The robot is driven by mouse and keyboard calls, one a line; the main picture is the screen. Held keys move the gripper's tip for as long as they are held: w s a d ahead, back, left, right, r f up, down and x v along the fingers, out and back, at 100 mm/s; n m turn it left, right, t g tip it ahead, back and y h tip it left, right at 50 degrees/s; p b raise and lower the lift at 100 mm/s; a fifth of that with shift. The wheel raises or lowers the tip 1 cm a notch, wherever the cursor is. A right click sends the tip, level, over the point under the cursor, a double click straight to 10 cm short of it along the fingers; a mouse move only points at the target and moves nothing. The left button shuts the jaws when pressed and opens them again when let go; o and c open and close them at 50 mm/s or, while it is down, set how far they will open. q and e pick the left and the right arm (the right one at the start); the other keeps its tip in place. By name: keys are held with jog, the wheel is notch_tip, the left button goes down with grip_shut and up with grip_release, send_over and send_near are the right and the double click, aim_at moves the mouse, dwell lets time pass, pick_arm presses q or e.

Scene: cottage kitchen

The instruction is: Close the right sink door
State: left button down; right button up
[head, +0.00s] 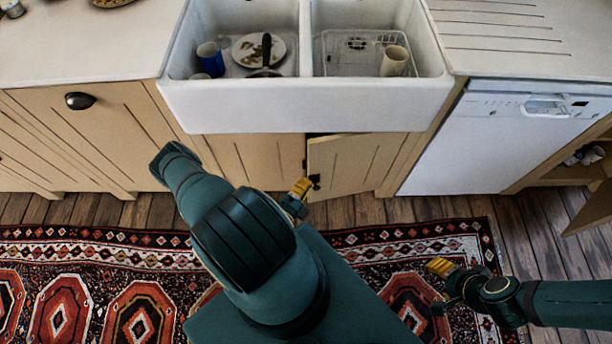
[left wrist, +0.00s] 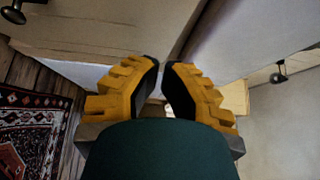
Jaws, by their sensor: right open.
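The right sink door (head: 350,165) is a cream panel under the right basin. It stands ajar, swung out at its left edge, with a dark gap above that edge. Its small dark knob (head: 315,181) is by that edge. The left sink door (head: 255,160) looks flush with the cabinet. My left gripper (head: 302,187) is low in front of the door's free edge, close to the knob; I cannot tell whether it touches. In the left wrist view its yellow fingers (left wrist: 164,70) are near together at the tips, holding nothing visible. My right gripper (head: 440,268) is open and empty above the rug.
The white double sink (head: 305,105) juts out above the doors and holds dishes. A white dishwasher (head: 505,140) is to the right, then an open cupboard (head: 575,165). A patterned rug (head: 120,285) covers the floor, with bare boards before the cabinets.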

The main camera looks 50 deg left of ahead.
aim_at(320, 150)
pick_arm(q)
jog(key=x, duration=0.3)
jog(key=a+b+x, duration=0.1)
jog(key=x, duration=0.5)
jog(key=shift+w+a+f+b, duration=0.15)
jog(key=shift+a+b, duration=0.15)
jog(key=shift+a, duration=0.2)
jog(key=shift+w+a, duration=0.3)
jog(key=shift+a, duration=0.2)
jog(key=shift+a, duration=0.15)
